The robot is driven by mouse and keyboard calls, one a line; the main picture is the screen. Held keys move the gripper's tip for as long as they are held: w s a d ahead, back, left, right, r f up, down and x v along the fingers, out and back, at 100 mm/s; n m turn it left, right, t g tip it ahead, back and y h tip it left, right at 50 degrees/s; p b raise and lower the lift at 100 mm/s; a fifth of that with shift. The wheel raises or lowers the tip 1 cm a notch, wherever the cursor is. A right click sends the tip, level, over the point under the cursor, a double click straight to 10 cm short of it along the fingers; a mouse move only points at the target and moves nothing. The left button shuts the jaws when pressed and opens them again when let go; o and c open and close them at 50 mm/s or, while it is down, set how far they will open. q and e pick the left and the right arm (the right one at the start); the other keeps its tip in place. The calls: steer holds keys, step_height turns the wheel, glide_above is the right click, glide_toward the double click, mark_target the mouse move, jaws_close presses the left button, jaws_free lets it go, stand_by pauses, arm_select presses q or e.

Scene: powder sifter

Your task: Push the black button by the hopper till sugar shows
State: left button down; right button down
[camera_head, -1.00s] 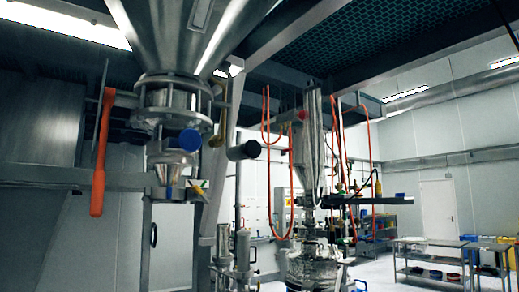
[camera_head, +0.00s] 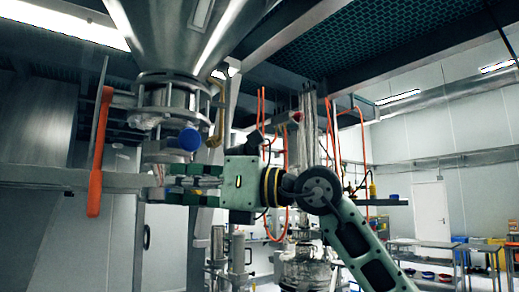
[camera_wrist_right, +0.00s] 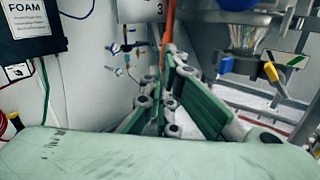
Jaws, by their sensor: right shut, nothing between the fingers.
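The steel hopper (camera_head: 190,35) hangs at the top of the head view, with its flanged outlet (camera_head: 175,98) below. A blue round knob (camera_head: 190,139) is on the outlet. My right gripper (camera_head: 158,193) reaches in from the right just below the outlet, fingers pointing left in front of the steel beam. Its fingers are shut and empty. In the right wrist view, the closed fingers (camera_wrist_right: 166,55) point up toward the orange handle (camera_wrist_right: 168,25). A clear funnel (camera_wrist_right: 246,38) stands to their right. I cannot pick out the black button. My left gripper is not in view.
The long orange handle (camera_head: 100,150) hangs left of the outlet. A steel beam (camera_head: 70,178) crosses at gripper height. Orange hoses (camera_head: 340,140) and low tables (camera_head: 435,250) stand farther right. A black FOAM box (camera_wrist_right: 32,25) is left in the wrist view.

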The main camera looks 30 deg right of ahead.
mark_target(249, 150)
steer(key=s+d+r+m+t+h, duration=0.1)
steer(key=s+d+r+m+h, duration=0.1)
steer(key=d, duration=0.5)
steer(key=s+d+r+m+t+h, duration=0.2)
steer(key=s+d+r+h, duration=0.2)
steer(key=d, duration=0.3)
steer(key=s+d+r+m+t+h, duration=0.1)
steer(key=s+d+r+m+h, duration=0.1)
steer(key=d+h, duration=0.3)
steer(key=d+r, duration=0.1)
steer(key=d, duration=0.1)
steer(key=shift+s+d+r+m, duration=0.3)
steer(key=shift+s+d, duration=0.05)
steer(key=shift+s, duration=0.05)
steer(key=shift+w, duration=0.1)
steer(key=w+a+p, duration=0.1)
steer(key=w+p, duration=0.5)
steer(key=w, duration=0.8)
steer(key=shift+s, duration=0.1)
